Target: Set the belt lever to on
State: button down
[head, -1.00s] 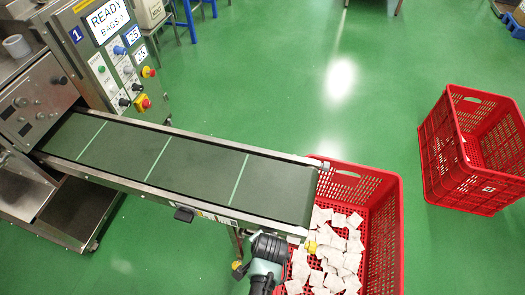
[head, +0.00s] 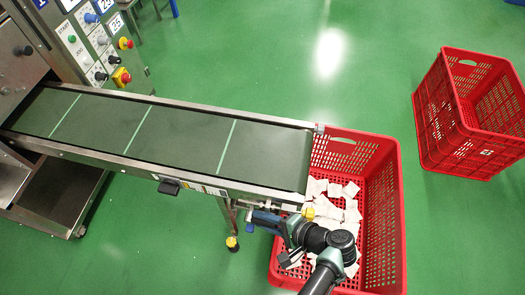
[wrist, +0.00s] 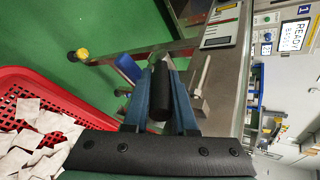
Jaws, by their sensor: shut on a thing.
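My gripper (head: 256,217) reaches in under the near side of the conveyor, close to its discharge end. In the wrist view its two blue fingers (wrist: 171,82) are shut on a black cylindrical grip (wrist: 160,92), which I take to be the belt lever. The fingers hide most of the grip in the head view. Whether the lever stands at on or off cannot be told. A blue part (wrist: 128,67) shows just left of the fingers. The green conveyor belt (head: 180,135) runs from the machine to the right.
A red crate (head: 385,215) with white teabags (head: 345,205) stands under the belt's end, close to my arm. Another red crate (head: 440,125) stands at the right. A conveyor leg (head: 229,220) is left of my gripper. The control panel (head: 98,40) has an emergency stop.

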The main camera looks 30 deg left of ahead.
jog(key=shift+s+a+f+y, duration=0.25)
jog(key=shift+s+f+y, duration=0.05)
jog(key=shift+s, duration=0.15)
jog(key=c, duration=0.7)
grip_release()
jog(key=shift+w, duration=0.1)
jog(key=shift+w+r, duration=0.1)
jog(key=shift+w, duration=0.05)
jog(key=shift+d, duration=0.1)
jog(key=shift+w+d+r, duration=0.1)
jog(key=shift+d+r, duration=0.05)
jog(key=shift+d, duration=0.05)
jog(key=p+v, duration=0.1)
jog(key=v, duration=1.1)
jog(key=shift+d, duration=0.2)
